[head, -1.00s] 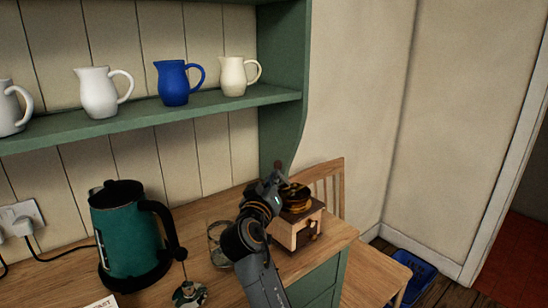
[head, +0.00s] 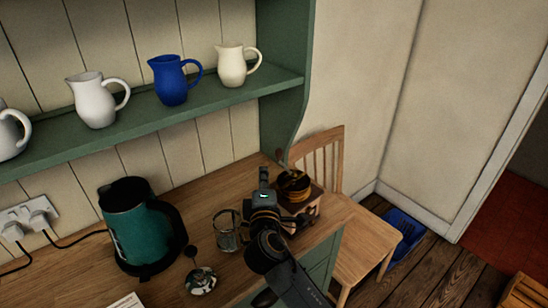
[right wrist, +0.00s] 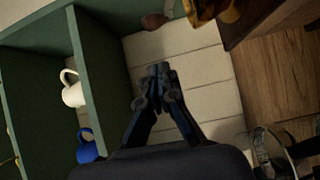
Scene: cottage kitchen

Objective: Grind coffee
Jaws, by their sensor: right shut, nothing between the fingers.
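The coffee grinder (head: 305,205) is a wooden box with a brass dome, standing at the right end of the wooden counter. Its crank knob (head: 280,155) shows above it, up and left of the dome. My right gripper (head: 264,174) is shut and empty, just left of the dome and partly in front of the box. In the right wrist view the shut fingertips (right wrist: 158,70) point at the panelled wall, apart from the dark red knob (right wrist: 154,21) and the brass dome (right wrist: 228,10) above them. My left gripper is not in view.
A glass beaker (head: 227,236) and a plunger lid (head: 201,280) stand left of my right arm. A green kettle (head: 140,225) is farther left. Several jugs line the green shelf (head: 205,109) above. A wooden chair (head: 355,240) stands beyond the counter's right end.

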